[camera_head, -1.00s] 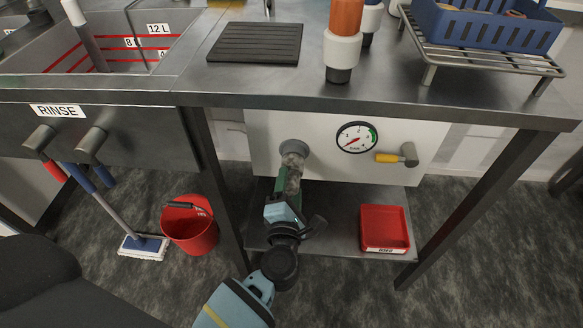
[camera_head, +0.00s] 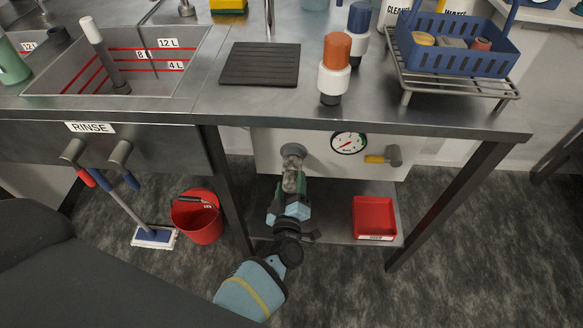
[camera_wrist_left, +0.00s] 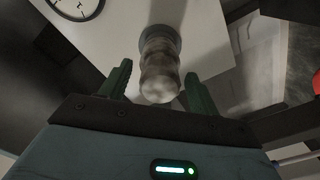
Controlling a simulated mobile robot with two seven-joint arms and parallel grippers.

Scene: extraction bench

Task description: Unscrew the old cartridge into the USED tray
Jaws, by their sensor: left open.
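The old cartridge (camera_head: 291,179) is a cloudy grey, ribbed cylinder hanging from a round grey socket (camera_head: 293,150) on the white panel under the bench. It also shows in the left wrist view (camera_wrist_left: 160,72). My left gripper (camera_head: 290,192) is open at the cartridge's lower part. In the left wrist view its two green fingers (camera_wrist_left: 158,84) stand on either side of the cartridge, with visible gaps. The red USED tray (camera_head: 391,217) sits on the lower shelf, to the right of my left gripper. It looks empty. My right gripper is not in view.
A gauge (camera_head: 348,143) and a yellow-handled valve (camera_head: 383,159) are on the panel. The bench edge overhangs the gripper. A bench leg (camera_head: 440,205) stands right of the tray, a red bucket (camera_head: 197,222) to the left. An orange-topped white cartridge (camera_head: 334,75) stands on the bench.

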